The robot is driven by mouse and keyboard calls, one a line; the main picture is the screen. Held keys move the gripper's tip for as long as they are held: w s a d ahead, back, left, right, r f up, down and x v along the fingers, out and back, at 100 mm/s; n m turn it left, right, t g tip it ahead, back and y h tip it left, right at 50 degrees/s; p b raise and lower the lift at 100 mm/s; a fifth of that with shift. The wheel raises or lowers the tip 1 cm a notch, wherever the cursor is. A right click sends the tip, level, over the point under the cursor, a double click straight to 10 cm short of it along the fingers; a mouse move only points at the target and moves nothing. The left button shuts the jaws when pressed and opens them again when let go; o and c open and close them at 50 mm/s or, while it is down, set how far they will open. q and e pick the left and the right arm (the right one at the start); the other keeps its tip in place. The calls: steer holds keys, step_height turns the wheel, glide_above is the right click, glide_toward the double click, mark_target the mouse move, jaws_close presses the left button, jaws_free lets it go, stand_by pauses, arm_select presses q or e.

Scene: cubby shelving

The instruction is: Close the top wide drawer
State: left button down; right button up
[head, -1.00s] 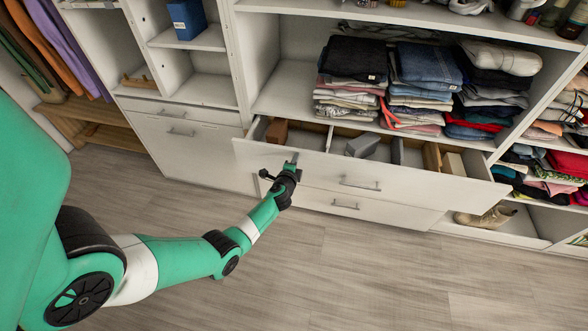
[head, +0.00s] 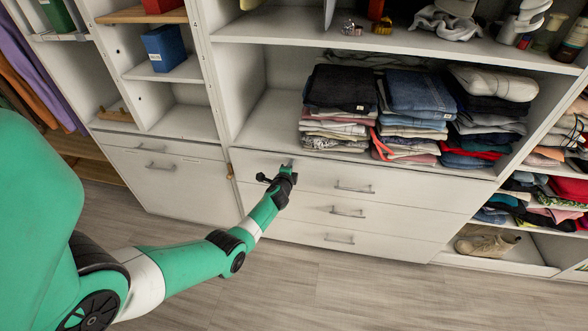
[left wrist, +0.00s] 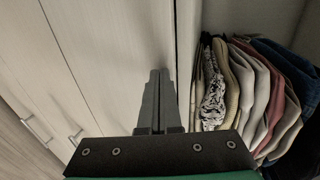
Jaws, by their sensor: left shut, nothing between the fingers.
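The top wide drawer (head: 325,182) has a white front with a bar handle, above two more wide drawers. In the head view its front looks flush, or nearly so, with the drawers below, and its inside is hidden. My left gripper (head: 285,166) is shut and empty at the left part of this drawer's front, near its upper edge. In the left wrist view my left gripper (left wrist: 154,88) has its fingers together against or very close to the white front; contact is hard to tell. My right gripper is not in view.
Folded clothes (head: 340,105) are stacked on the shelf just above the drawer. A narrower drawer (head: 150,160) and cubbies with a blue box (head: 171,53) stand to the left. Boots (head: 487,244) sit in a low cubby at right. The floor in front is clear.

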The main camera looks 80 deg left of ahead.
arm_select(q)
steer(key=shift+f, duration=0.25)
stand_by(0.3)
steer(key=p+v, duration=0.7)
steer(key=v, duration=0.7)
steer(key=shift+f, duration=0.4)
steer(key=shift+d, duration=0.15)
